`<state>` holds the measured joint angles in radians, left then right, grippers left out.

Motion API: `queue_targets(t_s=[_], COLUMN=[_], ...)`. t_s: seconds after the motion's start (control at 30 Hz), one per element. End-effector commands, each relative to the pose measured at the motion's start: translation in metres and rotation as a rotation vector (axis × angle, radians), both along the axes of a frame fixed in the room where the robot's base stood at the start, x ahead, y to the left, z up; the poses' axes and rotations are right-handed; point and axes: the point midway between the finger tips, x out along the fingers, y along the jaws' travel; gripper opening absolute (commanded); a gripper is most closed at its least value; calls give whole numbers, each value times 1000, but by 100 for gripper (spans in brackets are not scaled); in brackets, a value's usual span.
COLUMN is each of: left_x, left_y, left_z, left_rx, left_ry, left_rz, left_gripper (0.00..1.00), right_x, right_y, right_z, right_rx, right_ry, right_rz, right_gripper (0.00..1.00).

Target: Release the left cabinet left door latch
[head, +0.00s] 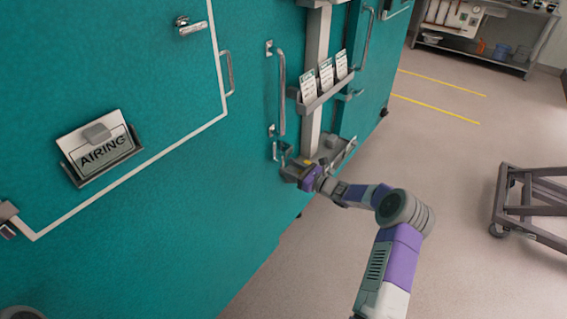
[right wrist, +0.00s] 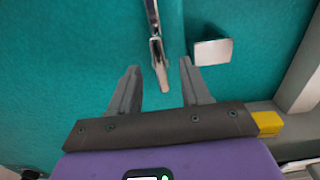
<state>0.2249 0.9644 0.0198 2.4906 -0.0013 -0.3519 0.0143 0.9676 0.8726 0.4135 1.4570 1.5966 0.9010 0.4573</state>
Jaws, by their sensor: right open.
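The teal cabinet (head: 165,220) fills the left of the head view. A small metal latch (head: 275,150) sits on its face, below a long upright handle (head: 281,95). My right gripper (head: 287,164) is at that latch. In the right wrist view, the latch lever (right wrist: 159,62) hangs down, its tip between the two open fingers of the gripper (right wrist: 160,70). Gaps show on both sides, so the fingers do not appear closed on it. A pale metal block (right wrist: 212,52) stands right of the lever. My left gripper is out of view.
An AIRING sign (head: 98,145) is on the cabinet at the left. A rack of cards (head: 325,84) is on a grey post beside the handle. A grey cart (head: 540,210) stands at right. A bench (head: 475,57) is at the back; the floor between is clear.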

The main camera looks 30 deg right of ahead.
Motion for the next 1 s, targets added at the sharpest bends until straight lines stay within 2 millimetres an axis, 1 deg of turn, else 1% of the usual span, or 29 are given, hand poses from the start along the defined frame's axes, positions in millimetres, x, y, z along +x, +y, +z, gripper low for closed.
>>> queue_targets(t_s=[0.03,0.1,0.2,0.3,0.8,0.87,0.9,0.97,1.0], left_x=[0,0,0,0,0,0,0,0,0], left_y=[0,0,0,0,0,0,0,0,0], left_z=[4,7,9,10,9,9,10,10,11], left_rx=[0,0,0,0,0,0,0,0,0], left_ry=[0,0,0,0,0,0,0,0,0], left_rz=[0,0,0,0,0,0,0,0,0], left_gripper=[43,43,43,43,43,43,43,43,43], right_x=[-9,-18,-27,-32,-33,-33,-33,-33,-35], right_y=[-4,-8,-11,-13,-13,-10,-4,11,25], right_z=[2,2,1,1,0,-2,-5,-16,-26], right_rx=[1,1,0,0,0,-4,-11,-34,-57], right_ry=[3,1,0,0,0,6,17,49,78], right_rz=[-3,-2,-1,0,1,8,21,53,87], right_gripper=[47,47,47,47,47,47,47,47,47])
